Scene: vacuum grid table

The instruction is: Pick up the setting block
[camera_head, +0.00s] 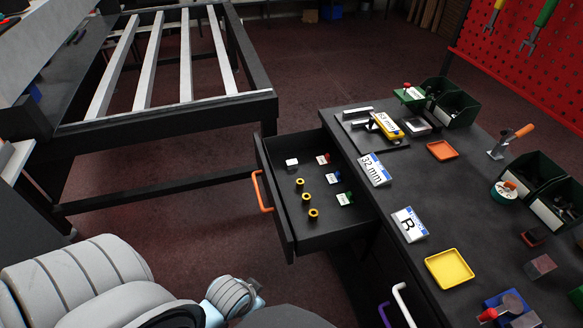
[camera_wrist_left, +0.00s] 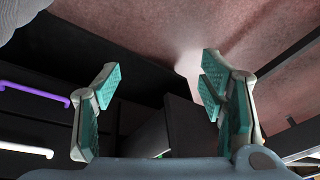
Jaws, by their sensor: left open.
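No block is marked plainly as the setting block, and I cannot tell which thing it is. In the head view, a white-and-blue block labelled "32 mm" (camera_head: 375,169) lies on the dark bench, and a similar piece labelled "B" (camera_head: 409,224) lies nearer. A yellow piece with a white label (camera_head: 387,125) rests on a dark plate at the back. My left gripper (camera_wrist_left: 160,85) is open and empty in the left wrist view, with teal finger pads apart. It faces dark cabinet surfaces and the red-brown floor; no labelled block shows there. My right gripper is not in view.
An open drawer (camera_head: 285,236) with an orange handle holds several small yellow, red, blue and green pieces. The bench (camera_head: 440,185) also carries a yellow tray (camera_head: 449,268), an orange tray (camera_head: 442,150) and green bins (camera_head: 456,108). A slatted frame (camera_head: 160,113) stands at left.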

